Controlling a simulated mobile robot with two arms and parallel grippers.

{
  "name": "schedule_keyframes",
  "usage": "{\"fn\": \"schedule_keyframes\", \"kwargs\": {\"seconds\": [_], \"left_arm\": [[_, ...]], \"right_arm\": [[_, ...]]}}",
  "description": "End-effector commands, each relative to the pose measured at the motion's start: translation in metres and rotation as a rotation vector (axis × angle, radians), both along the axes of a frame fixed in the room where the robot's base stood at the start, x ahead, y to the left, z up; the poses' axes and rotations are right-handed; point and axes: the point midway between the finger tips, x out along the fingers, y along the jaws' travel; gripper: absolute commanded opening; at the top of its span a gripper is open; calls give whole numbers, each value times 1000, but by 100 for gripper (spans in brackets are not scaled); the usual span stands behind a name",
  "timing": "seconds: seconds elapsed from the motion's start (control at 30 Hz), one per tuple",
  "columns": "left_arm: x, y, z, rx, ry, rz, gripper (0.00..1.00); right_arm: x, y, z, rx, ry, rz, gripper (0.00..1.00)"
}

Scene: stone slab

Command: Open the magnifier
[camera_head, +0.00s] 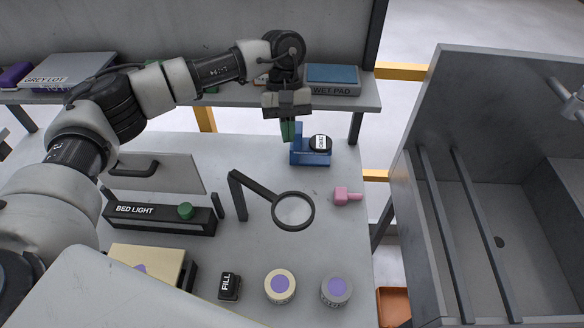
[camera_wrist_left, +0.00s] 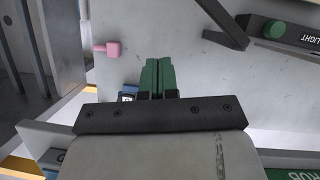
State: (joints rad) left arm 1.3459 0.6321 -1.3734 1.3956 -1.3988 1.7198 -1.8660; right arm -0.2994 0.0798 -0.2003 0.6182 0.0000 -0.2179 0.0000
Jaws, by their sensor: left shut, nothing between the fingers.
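The magnifier (camera_head: 293,211) has a round lens in a black ring on a folding black arm (camera_head: 238,197), spread over the middle of the table. Part of the black arm also shows at the top of the left wrist view (camera_wrist_left: 229,30). My left gripper (camera_head: 288,131) has green fingertips. It is shut and empty, pointing down just left of a blue holder (camera_head: 311,157) beyond the magnifier. In the left wrist view the green fingers (camera_wrist_left: 158,75) lie side by side. I cannot tell whether they touch the blue holder. My right gripper is not in view.
A pink piece (camera_head: 346,196) lies right of the lens. The bed light box (camera_head: 160,220) with a green knob stands at left. Two round jars (camera_head: 280,286) (camera_head: 336,291) and a black FILL block (camera_head: 229,286) are at the front. A shelf (camera_head: 350,101) runs behind; a grey cabinet (camera_head: 470,110) is right.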

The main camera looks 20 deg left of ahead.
Motion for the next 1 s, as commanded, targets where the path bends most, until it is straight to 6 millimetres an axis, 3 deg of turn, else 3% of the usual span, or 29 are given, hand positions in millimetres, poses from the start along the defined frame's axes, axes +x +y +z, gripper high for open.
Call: {"fn": "schedule_keyframes", "kwargs": {"seconds": [0.37, 0.6, 1.0], "left_arm": [[-29, -16, -68, -2, 4, 0, 0], [-53, -29, -67, -3, 2, 1, 0], [-60, -33, -71, -2, 0, 3, 0]], "right_arm": [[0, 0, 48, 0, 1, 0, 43], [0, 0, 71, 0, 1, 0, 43], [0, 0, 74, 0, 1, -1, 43]]}}
